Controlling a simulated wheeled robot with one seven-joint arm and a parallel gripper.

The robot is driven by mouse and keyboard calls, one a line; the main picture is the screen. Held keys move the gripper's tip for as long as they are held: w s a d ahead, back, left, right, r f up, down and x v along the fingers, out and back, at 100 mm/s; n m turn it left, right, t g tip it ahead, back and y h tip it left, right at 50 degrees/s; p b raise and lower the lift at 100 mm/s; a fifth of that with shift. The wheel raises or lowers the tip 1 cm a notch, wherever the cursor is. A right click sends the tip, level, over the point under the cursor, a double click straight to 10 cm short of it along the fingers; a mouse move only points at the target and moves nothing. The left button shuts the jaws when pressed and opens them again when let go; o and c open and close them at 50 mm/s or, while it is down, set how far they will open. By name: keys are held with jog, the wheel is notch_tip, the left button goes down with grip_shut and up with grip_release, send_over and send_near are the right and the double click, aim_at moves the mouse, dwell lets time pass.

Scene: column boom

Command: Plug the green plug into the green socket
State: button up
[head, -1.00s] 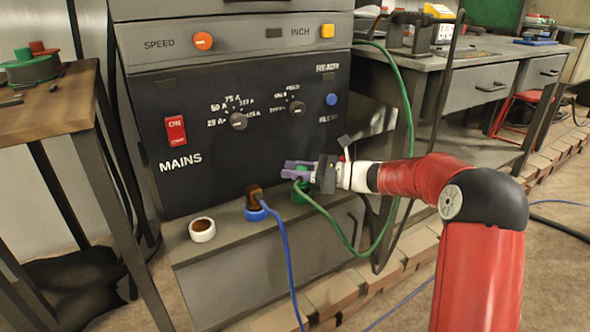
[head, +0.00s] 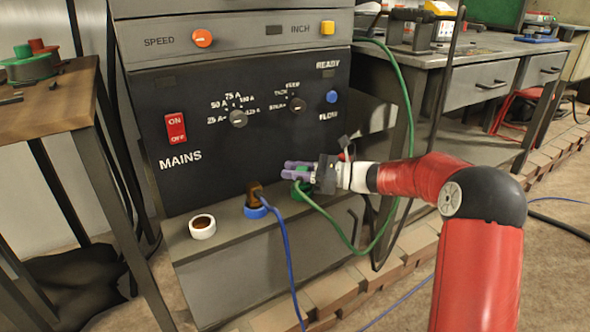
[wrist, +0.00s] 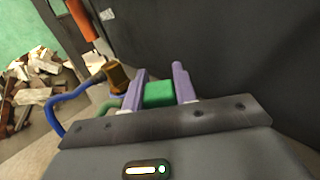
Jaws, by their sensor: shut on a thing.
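The green plug (wrist: 158,94) is a green block between the two purple fingers of my gripper (wrist: 159,84) in the wrist view. In the head view my gripper (head: 298,169) is shut on it at the right end of the ledge below the black panel.
Left of my gripper, a brown plug (head: 255,192) with a blue cable (head: 287,255) stands in a blue socket (head: 256,212). The black panel (head: 200,185) rises close behind. A workbench (head: 480,75) stands right.

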jog(key=shift+f, duration=0.1)
jog(key=o, duration=0.8)
jog(key=shift+c, duration=0.2)
jog(key=s+d+p, duration=0.1)
jog(key=d+p, duration=0.3)
jog(key=d, duration=0.7)
jog(key=shift+s, duration=0.25)
jog(key=s+a+r+n+g+h+p, duration=0.1)
jog(key=s+a+r+n+g+h, duration=0.15)
jog(key=s+n+h, duration=1.1)
jog(key=s+d+r+n+t+h, duration=0.1)
jog(key=s+d, duration=0.4)
jog(key=s, duration=0.5)
jog(key=s+d+r+n+t+h+p, duration=0.1)
jog(key=s+d+n+t+h, duration=0.2)
jog(key=s, duration=0.8)
jog(key=shift+s+d+r+n+t, duration=0.2)
jog(key=shift+d+n+t, duration=0.55)
jog(key=shift+d+n, duration=0.4)
